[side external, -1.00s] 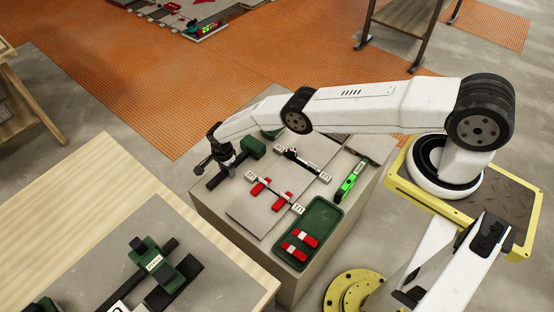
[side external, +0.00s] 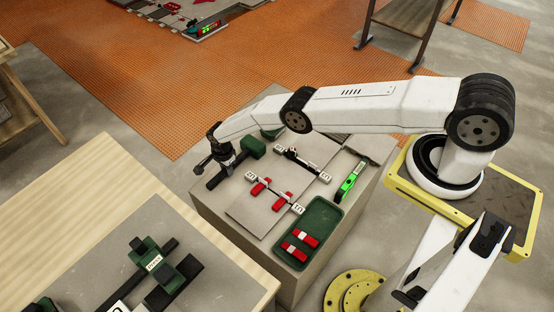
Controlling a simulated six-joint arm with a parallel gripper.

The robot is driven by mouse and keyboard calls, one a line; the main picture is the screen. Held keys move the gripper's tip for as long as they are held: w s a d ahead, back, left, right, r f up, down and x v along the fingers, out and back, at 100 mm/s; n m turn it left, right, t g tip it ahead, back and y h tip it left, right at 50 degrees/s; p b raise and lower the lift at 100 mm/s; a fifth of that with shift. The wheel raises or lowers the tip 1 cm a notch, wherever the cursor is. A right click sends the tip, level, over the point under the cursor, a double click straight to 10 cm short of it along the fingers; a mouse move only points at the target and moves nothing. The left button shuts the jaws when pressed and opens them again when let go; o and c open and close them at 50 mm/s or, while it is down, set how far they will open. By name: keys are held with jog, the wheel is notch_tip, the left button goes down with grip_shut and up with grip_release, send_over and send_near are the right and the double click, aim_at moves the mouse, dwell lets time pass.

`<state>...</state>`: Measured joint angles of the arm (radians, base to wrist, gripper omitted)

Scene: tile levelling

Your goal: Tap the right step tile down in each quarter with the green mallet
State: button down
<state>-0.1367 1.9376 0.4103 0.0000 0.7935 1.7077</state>
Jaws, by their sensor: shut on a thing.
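The green mallet has a dark green head (side external: 253,147) and a black handle (side external: 214,181), and lies at the far left corner of the grey work block. My gripper (side external: 225,164) is at the handle and shut on it. The mallet head is beside the tiles, and I cannot tell whether it touches the block. Two grey tiles lie on the block, one nearer at left (side external: 245,212) and one farther at right (side external: 318,147). Red wedges (side external: 282,201) and white clips (side external: 298,208) sit along their edges. My arm hides part of the far side.
A green tray (side external: 325,217) with red-and-white wedges stands at the block's near right. A bright green level (side external: 350,182) lies right of the tiles. A wooden table (side external: 115,165) at left holds a slab with green and black tools.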

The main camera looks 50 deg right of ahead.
jog(key=shift+w+r, duration=0.1)
jog(key=shift+r, duration=0.15)
jog(key=shift+r, duration=3.8)
jog(key=shift+d, duration=0.1)
